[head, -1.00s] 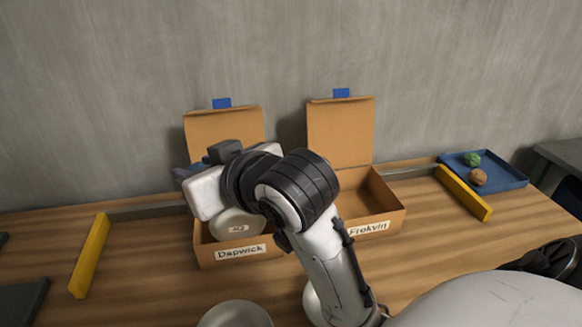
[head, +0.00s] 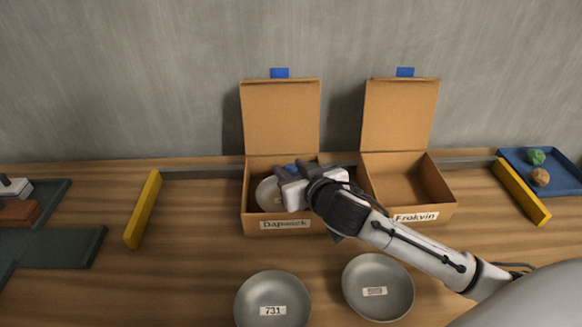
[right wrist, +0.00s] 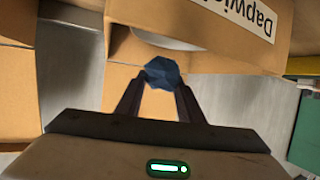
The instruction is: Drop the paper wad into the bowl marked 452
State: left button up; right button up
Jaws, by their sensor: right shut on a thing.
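My right gripper (head: 288,170) is over the box labelled Dapwick (head: 250,222). It is shut on a crumpled blue paper wad (right wrist: 161,70), seen between the fingertips in the right wrist view. A grey bowl (head: 266,193) sits inside the Dapwick box, partly hidden by my gripper; its label is not readable now. A grey bowl marked 731 (head: 272,286) stands on the table in front. Another grey bowl (head: 378,272) stands to its right, its label too small to read. My left gripper is not in view.
An open box labelled Frokvin (head: 400,185) stands to the right and looks empty. Yellow bars (head: 143,210) and (head: 522,192) lie at either side. A blue tray (head: 562,178) at the right holds a green and a brown wad. A dark green tray (head: 75,247) lies left.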

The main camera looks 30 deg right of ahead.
notch_tip(320, 180, down, 5)
jog(key=b, duration=0.4)
jog(key=shift+r, duration=0.1)
jog(key=o, duration=1.1)
jog(key=shift+s+a+r, duration=0.1)
jog(key=shift+s, duration=0.25)
jog(key=v, duration=0.9)
jog(key=shift+s+r, duration=0.15)
jog(key=shift+s, duration=0.1)
